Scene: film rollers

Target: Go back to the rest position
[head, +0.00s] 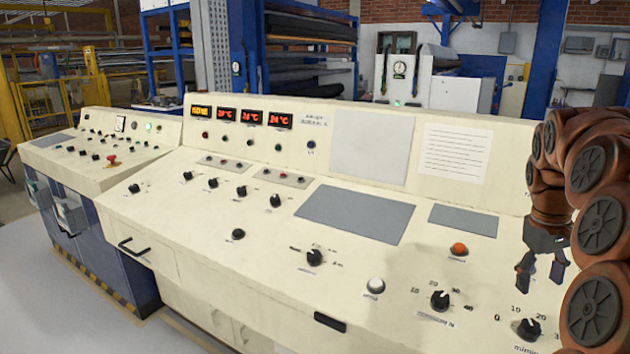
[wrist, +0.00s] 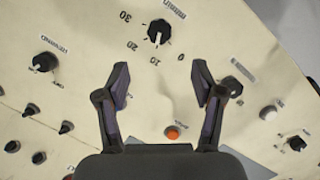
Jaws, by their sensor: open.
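My gripper (head: 541,275) hangs at the right of the head view, fingers pointing down, above the right part of the cream control console (head: 270,262). In the wrist view my gripper (wrist: 161,85) has its two dark fingers spread apart, with nothing between them but the console face below. A black dial knob (wrist: 158,32) with numbers around it lies beyond the fingertips in the wrist view. An orange button (wrist: 172,132) shows between the finger bases, and it also shows left of my gripper in the head view (head: 459,249). My arm's orange-brown links fill the right edge of the head view.
A white button (head: 376,286) and dial knobs (head: 439,300) sit on the sloped panel left of my gripper. Red displays (head: 252,118) line the upright back panel. A second console section (head: 95,145) stands at left. Grey floor (head: 40,290) is clear at lower left.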

